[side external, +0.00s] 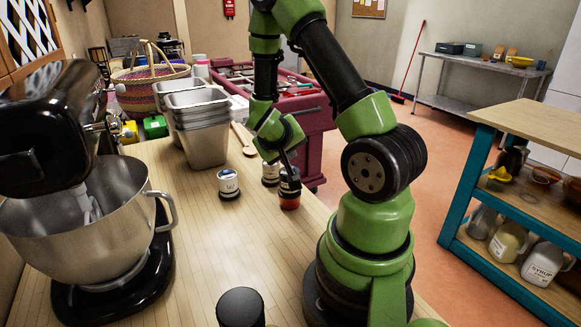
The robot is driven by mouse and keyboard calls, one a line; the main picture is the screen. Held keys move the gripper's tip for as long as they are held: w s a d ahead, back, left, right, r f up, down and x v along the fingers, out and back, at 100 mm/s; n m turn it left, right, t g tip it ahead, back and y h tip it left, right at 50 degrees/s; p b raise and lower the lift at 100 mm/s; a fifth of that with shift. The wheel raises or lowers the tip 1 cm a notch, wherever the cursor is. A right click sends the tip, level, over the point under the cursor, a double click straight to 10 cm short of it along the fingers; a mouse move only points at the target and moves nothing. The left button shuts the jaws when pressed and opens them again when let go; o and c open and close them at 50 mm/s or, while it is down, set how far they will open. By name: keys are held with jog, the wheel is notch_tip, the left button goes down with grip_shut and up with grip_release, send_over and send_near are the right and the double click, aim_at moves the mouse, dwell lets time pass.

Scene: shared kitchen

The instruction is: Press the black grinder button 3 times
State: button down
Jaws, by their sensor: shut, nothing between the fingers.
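A small black-topped grinder with a red lower part (290,199) stands on the wooden counter, near its right edge. My gripper (289,170) points down right above it, with the fingers shut and nothing held. The fingertips overlap the dark top in this view. I cannot tell whether they touch it or press its button. The button itself is not clearly visible behind the fingers.
Stacked metal pans (204,140), a wooden utensil (243,139) and a stand mixer (85,215) are on the counter. A dark cylinder (241,307) is in front. The counter's middle is clear.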

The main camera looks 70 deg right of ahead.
jog(key=shift+f, duration=0.1)
dwell(0.3)
jog(key=shift+f, duration=0.35)
jog(key=shift+f, duration=0.4)
dwell(0.5)
jog(key=shift+r, duration=0.9)
jog(key=shift+r, duration=3)
